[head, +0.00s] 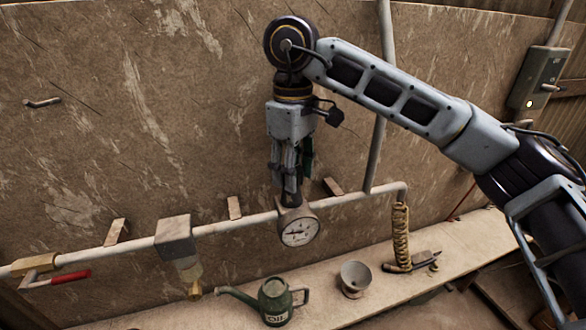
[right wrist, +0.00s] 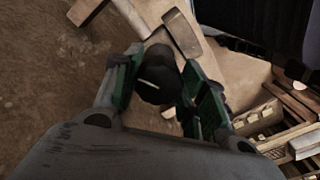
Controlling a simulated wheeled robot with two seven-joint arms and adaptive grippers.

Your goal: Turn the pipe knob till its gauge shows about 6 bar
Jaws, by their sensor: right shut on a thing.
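The pressure gauge (head: 298,231) has a round white face and hangs on the front of a fitting in the wall pipe (head: 345,197). Its needle shows, but the figures are too small to read a value. My right gripper (head: 290,190) points straight down from above onto the top of this fitting. In the right wrist view a dark round knob (right wrist: 157,76) with a pale line on top sits between my two green-padded fingers. The right gripper is shut on the knob. My left gripper is in neither view.
A red-handled valve (head: 70,277) and a grey box fitting (head: 175,240) sit on the pipe to the left. A green oil can (head: 275,301), a funnel (head: 355,276) and a coiled hose (head: 401,232) are below. A switch box (head: 538,77) hangs at upper right.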

